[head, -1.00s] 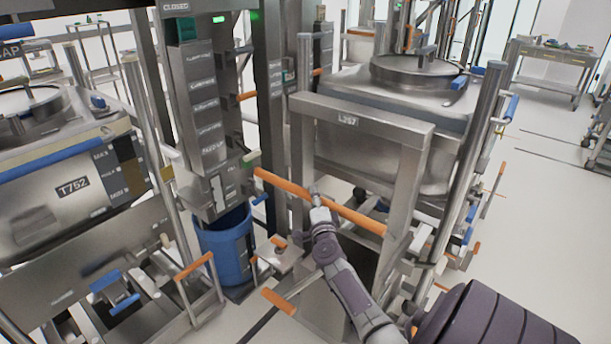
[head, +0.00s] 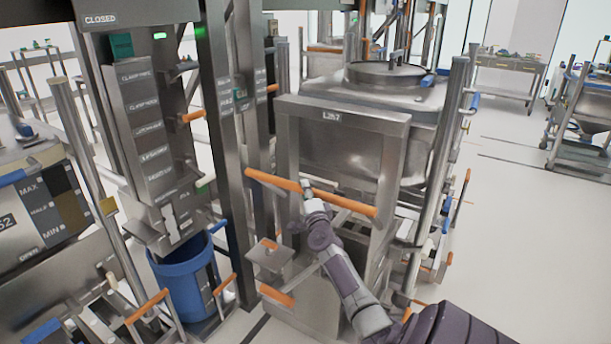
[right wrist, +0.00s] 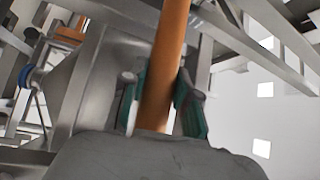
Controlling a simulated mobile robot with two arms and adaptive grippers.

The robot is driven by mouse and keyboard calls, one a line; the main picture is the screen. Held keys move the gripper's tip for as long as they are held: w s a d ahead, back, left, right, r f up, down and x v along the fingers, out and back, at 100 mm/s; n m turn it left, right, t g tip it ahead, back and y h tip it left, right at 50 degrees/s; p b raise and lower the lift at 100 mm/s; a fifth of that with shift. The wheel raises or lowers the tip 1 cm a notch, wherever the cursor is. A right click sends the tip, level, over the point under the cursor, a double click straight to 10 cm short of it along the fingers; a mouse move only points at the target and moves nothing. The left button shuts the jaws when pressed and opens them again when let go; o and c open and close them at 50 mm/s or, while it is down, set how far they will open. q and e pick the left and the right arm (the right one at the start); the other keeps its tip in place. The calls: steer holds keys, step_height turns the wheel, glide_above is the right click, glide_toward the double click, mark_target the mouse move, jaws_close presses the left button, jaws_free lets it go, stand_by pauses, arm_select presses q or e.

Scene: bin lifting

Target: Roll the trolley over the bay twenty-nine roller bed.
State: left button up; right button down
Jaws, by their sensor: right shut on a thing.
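The trolley (head: 345,116) is a grey steel frame with a small label plate on its top beam, standing in the middle of the head view. An orange push bar (head: 352,205) crosses its near side. My right gripper (head: 306,188) is shut on this bar, left of the bar's middle. In the right wrist view, the two green-lined fingers of my right gripper (right wrist: 163,105) lie on either side of the orange bar (right wrist: 168,45). My left gripper is out of view. I cannot make out which part is the bay twenty-nine roller bed.
A steel vessel with a round lid (head: 388,74) stands behind the trolley frame. A blue bin (head: 185,285) sits below a labelled column (head: 147,130) at left. Another vessel (head: 30,205) is at far left. Open floor (head: 530,230) lies to the right, with a workbench (head: 508,72) beyond.

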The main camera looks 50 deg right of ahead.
steer(key=shift+w+a+f, duration=0.15)
steer(key=shift+a+f, duration=0.25)
steer(key=shift+a, duration=0.05)
steer(key=c, duration=1.3)
jaws_free()
steer(key=o, duration=0.5)
steer(key=shift+w+a+r, duration=0.1)
steer(key=shift+a+r, duration=0.05)
steer(key=shift+r, duration=0.05)
steer(key=shift+c, duration=0.2)
steer(key=shift+r, duration=0.1)
steer(key=shift+d, duration=0.2)
steer(key=v, duration=1.2)
